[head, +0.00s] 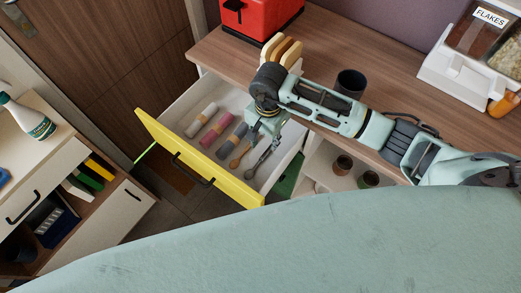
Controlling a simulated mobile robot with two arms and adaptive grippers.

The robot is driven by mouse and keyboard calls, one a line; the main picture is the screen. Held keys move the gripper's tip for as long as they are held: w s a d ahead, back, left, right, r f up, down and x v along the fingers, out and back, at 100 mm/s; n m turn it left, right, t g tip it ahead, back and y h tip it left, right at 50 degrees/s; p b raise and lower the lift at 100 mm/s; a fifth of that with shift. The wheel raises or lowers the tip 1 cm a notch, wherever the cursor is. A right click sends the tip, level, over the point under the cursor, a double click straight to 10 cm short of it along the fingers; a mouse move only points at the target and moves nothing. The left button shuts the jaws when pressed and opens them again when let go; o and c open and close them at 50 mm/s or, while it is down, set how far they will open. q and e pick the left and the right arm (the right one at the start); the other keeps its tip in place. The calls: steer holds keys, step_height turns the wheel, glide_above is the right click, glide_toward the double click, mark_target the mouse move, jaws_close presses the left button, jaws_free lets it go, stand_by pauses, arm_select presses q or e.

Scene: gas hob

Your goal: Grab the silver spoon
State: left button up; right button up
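A silver-grey spoon (261,163) lies in the open drawer, near its right end. Its upper end runs up to my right gripper and is partly hidden there. My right gripper (265,137) points down into the drawer above the spoons. I cannot tell whether its fingers touch the silver spoon, or how far apart they are. A wooden-coloured spoon (238,159) lies just left of the silver one, close to the gripper. My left gripper is not in view.
The drawer has a yellow front (190,163) with a black handle and also holds several rolled cloths (217,130). The counter above carries a red toaster (262,15), a dark cup (350,82) and a FLAKES dispenser (480,40). Cups stand on the shelf below.

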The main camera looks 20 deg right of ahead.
mark_target(266, 152)
steer(key=f, duration=0.1)
steer(key=f+p, duration=0.1)
steer(key=f, duration=0.1)
steer(key=shift+s+f, duration=0.25)
steer(key=shift+s, duration=0.05)
steer(key=f, duration=0.2)
steer(key=shift+w+f+p, duration=0.25)
steer(key=shift+f+p, duration=0.05)
steer(key=shift+p, duration=0.05)
steer(key=shift+f, duration=0.5)
steer(key=c, duration=0.5)
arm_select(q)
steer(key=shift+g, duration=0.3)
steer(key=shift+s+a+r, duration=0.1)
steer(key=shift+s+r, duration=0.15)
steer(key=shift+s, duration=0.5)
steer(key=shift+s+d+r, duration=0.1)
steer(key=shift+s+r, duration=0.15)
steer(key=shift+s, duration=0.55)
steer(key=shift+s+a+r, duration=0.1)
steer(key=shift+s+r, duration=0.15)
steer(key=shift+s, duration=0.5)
arm_select(e)
steer(key=shift+w, duration=0.1)
jaws_close()
